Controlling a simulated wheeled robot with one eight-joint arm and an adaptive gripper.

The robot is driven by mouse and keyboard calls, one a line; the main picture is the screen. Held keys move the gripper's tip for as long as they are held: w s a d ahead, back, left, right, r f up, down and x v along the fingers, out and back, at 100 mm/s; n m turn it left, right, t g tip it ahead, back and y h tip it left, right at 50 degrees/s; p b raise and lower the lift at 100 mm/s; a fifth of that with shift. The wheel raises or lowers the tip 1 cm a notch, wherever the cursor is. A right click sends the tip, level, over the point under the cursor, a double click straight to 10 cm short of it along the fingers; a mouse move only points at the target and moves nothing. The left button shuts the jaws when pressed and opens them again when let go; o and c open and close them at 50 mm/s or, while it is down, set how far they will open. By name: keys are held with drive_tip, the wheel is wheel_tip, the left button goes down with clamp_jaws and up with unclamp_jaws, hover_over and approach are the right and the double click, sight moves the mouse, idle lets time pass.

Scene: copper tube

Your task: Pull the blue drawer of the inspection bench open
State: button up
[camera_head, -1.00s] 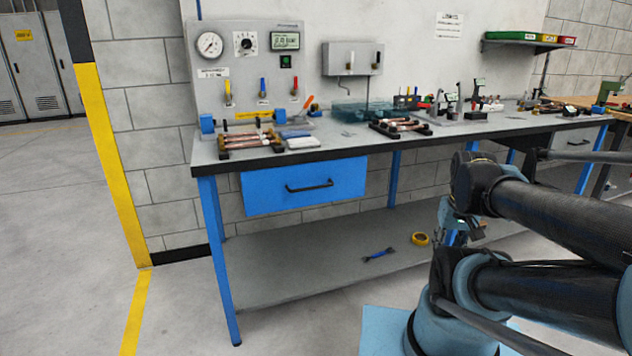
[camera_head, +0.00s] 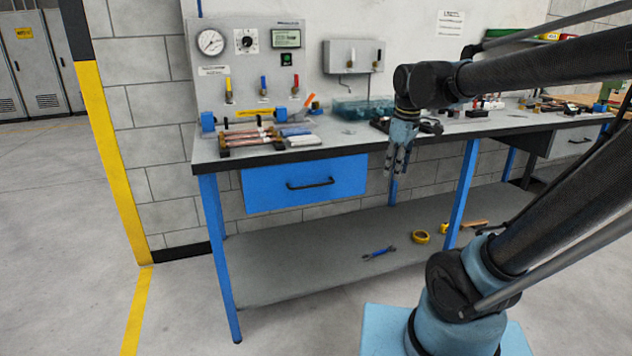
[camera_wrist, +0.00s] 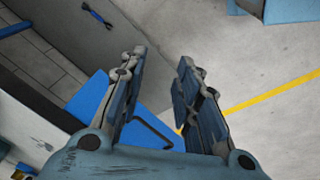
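The blue drawer (camera_head: 305,184) sits under the left end of the inspection bench (camera_head: 345,139), its front flush or nearly so below the top. Its black bar handle (camera_head: 310,184) runs across the middle of the front. My gripper (camera_head: 392,170) hangs fingers-down to the right of the drawer, in front of the bench edge, apart from the handle. In the wrist view my gripper (camera_wrist: 160,95) is open, with nothing between its fingers. The blue drawer (camera_wrist: 92,100) shows there left of the fingers, and part of the handle (camera_wrist: 152,128) shows low between them.
Copper tubes (camera_head: 250,137) lie on a rack on the bench top. A lower shelf (camera_head: 300,268) holds a blue tool (camera_head: 379,253) and a yellow tape roll (camera_head: 421,237). A blue bench leg (camera_head: 462,195) stands right of my gripper. Floor before the drawer is clear.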

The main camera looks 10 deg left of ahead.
drive_tip(key=w+a+r+n, duration=0.2)
drive_tip(key=a+n, duration=0.1)
drive_tip(key=a, duration=0.2)
drive_tip(key=w+a+r+n, duration=0.2)
drive_tip(key=a, duration=0.4)
wheel_tip(320, 180, up, 2)
drive_tip(key=n, duration=0.6)
hover_over(315, 179)
drive_tip(key=s+d, duration=0.3)
drive_tip(key=s, duration=0.4)
drive_tip(key=shift+y, duration=0.3)
drive_tip(key=x, duration=1.7)
drive_tip(key=shift+s+a+f, duration=0.1)
drive_tip(key=shift+s+a, duration=0.05)
drive_tip(key=shift+s, duration=0.2)
drive_tip(key=shift+c, duration=0.6)
clamp_jaws()
